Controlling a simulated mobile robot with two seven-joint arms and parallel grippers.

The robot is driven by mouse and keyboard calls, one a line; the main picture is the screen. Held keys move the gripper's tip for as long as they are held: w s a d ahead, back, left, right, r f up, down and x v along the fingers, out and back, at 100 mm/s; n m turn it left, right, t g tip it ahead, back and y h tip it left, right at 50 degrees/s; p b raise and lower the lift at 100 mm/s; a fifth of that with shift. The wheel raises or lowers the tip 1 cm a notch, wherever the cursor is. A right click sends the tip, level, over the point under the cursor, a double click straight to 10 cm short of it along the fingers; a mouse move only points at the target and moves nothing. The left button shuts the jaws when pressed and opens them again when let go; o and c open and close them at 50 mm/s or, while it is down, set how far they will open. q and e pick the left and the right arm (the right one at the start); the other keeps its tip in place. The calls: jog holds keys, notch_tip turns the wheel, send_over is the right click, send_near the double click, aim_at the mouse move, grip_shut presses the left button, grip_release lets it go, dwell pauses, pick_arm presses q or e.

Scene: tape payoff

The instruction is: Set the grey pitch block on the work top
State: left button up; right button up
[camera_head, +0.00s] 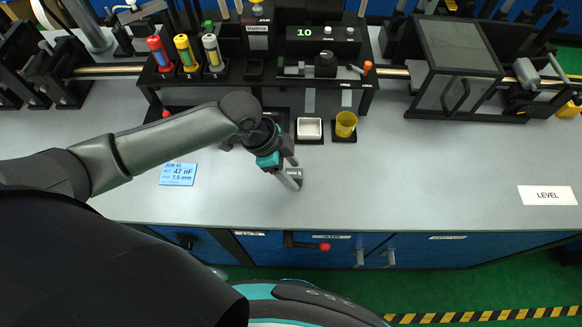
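The grey pitch block (296,174) is a small dark grey piece near the middle of the grey work top (410,185). My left gripper (294,176) reaches in from the left and points down at it. Its two light grey fingers lie close on either side of the block and appear shut on it. Part of the block is hidden by the fingers. I cannot tell whether its underside touches the work top. My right gripper is not in view.
A blue card (178,174) lies left and a LEVEL label (547,195) right. The work top right of the block is clear.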

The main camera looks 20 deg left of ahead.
pick_arm(q)
jog(key=p+v, duration=0.2)
jog(key=v, duration=1)
jog(key=shift+r, duration=0.2)
jog(key=shift+s+f, duration=0.1)
